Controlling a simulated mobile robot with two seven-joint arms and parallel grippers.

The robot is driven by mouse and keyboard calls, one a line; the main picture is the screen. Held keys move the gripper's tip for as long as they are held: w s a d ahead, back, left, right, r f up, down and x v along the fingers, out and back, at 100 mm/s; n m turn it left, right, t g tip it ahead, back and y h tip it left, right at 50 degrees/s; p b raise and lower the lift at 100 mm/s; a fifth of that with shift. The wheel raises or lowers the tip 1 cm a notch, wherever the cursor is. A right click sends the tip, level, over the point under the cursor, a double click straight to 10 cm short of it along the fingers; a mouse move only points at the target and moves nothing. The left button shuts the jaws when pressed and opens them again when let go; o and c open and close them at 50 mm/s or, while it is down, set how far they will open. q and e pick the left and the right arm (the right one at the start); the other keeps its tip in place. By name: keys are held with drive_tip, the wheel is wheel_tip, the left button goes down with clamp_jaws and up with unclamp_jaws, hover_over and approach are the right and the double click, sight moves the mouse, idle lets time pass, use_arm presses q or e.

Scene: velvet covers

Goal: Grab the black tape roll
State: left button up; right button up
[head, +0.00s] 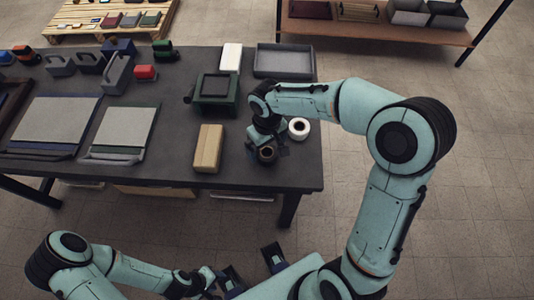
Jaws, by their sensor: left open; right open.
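The black tape roll (267,155), dark with a brown core, is at the right front part of the dark table (190,180). My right gripper (268,151) is open and points down at the roll, with its fingers around or just above it. I cannot tell whether they touch it, and the gripper hides part of the roll. My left gripper (252,268) is open and empty in front of the table, low in the picture.
A white tape roll (299,129) lies close to the right of my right gripper. A tan box (208,148) stands to the left, and a dark green device (215,92) sits behind it. A grey tray (283,60) is at the back right.

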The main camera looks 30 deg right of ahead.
sight(267, 152)
wheel_tip(267, 152, down, 3)
drive_tip(key=shift+w+f, duration=0.1)
drive_tip(key=shift+w, duration=0.05)
drive_tip(key=c, duration=1.1)
